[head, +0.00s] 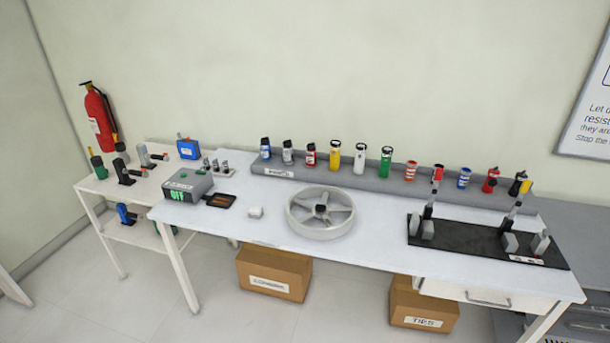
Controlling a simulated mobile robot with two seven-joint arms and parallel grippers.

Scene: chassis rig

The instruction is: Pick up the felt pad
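A small off-white block (255,212) lies on the white table (390,262), left of the grey wheel. It may be the felt pad, but it is too small to tell for sure. Nothing touches it. Neither of my grippers is in the head view.
A grey spoked wheel (321,212) lies right of the block. A grey box with a green display (187,186) and a dark tray (219,201) are at left. A grey rack (340,179) of cans runs along the back. A black mat (470,243) with clamps lies at right.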

